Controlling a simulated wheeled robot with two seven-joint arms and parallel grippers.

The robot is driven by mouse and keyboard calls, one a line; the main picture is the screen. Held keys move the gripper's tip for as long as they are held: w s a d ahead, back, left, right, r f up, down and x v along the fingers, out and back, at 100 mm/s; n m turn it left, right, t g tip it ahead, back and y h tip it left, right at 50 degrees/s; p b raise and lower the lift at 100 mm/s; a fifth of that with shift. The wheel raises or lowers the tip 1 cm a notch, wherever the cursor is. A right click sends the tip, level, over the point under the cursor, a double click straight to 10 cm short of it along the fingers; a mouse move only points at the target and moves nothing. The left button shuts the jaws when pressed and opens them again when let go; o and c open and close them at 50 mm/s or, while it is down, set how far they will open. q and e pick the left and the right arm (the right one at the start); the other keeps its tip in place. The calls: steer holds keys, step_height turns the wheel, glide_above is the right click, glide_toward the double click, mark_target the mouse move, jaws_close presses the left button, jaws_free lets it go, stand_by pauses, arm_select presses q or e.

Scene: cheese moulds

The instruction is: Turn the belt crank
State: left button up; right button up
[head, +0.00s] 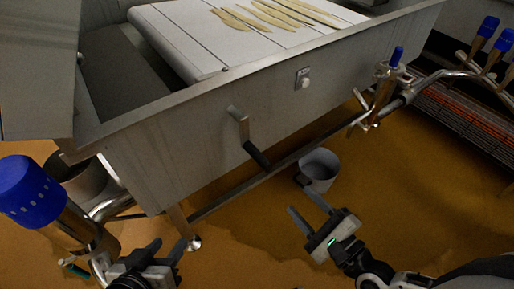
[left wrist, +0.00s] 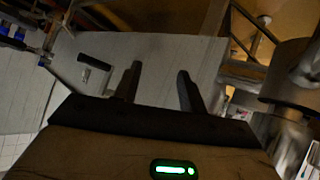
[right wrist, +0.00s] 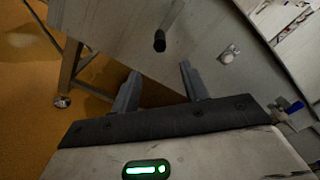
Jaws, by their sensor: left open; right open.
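The belt crank (head: 243,128) is on the front wall of the metal trough, a grey arm with a black handle (head: 257,155) pointing down and to the right. The crank also shows in the left wrist view (left wrist: 95,63), and the black handle shows end-on in the right wrist view (right wrist: 159,41). My right gripper (head: 309,215) is open and empty, below and right of the crank, apart from it. My left gripper (head: 160,252) is at the bottom left of the head view, below and left of the crank. It is open and empty in the left wrist view (left wrist: 158,82).
A conveyor belt (head: 180,40) with pale strips runs on top of the trough. A small switch box (head: 303,78) is right of the crank. A grey bucket (head: 319,170) stands on the wet floor. Blue-capped valves and pipes are at left (head: 28,190) and right (head: 385,85).

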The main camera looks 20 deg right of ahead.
mark_target(261, 160)
steer(key=w+a, duration=0.1)
steer(key=w, duration=0.4)
steer(key=w+a+n, duration=0.1)
steer(key=w+a, duration=0.1)
steer(key=w, duration=0.3)
steer(key=w+a+n+b, duration=0.1)
steer(key=w+a, duration=0.1)
steer(key=w, duration=0.3)
steer(key=shift+a, duration=0.25)
arm_select(q)
step_height(261, 160, down, 2)
steer(key=shift+d+f+g, duration=0.1)
steer(key=shift+g, duration=0.2)
steer(key=shift+s+f, duration=0.1)
arm_select(e)
jaws_close()
